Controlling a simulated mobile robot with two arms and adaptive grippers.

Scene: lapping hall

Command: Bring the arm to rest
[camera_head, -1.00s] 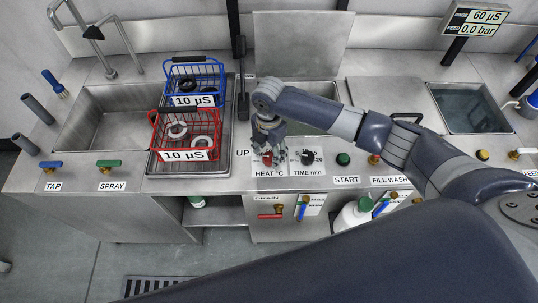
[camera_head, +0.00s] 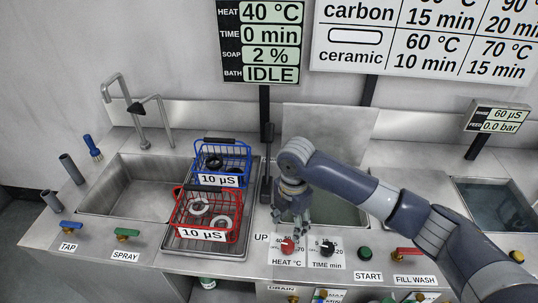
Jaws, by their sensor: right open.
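My right arm reaches in from the right in the head view. Its gripper (camera_head: 291,216) points down just above the red HEAT knob (camera_head: 287,246) on the front panel. The gripper is open, and no object shows between its fingers. Whether a fingertip touches the knob cannot be told. The black TIME knob (camera_head: 327,248) is just to the right. The display (camera_head: 262,40) reads HEAT 40 °C, TIME 0 min, SOAP 2 %, BATH IDLE. My left gripper is not in view.
A blue basket (camera_head: 222,162) and a red basket (camera_head: 207,214) stand on a tray left of the gripper. A sink (camera_head: 130,185) is farther left. The green START button (camera_head: 364,253) and red FILL WASH lever (camera_head: 408,252) are to the right. A sign post (camera_head: 265,115) rises behind.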

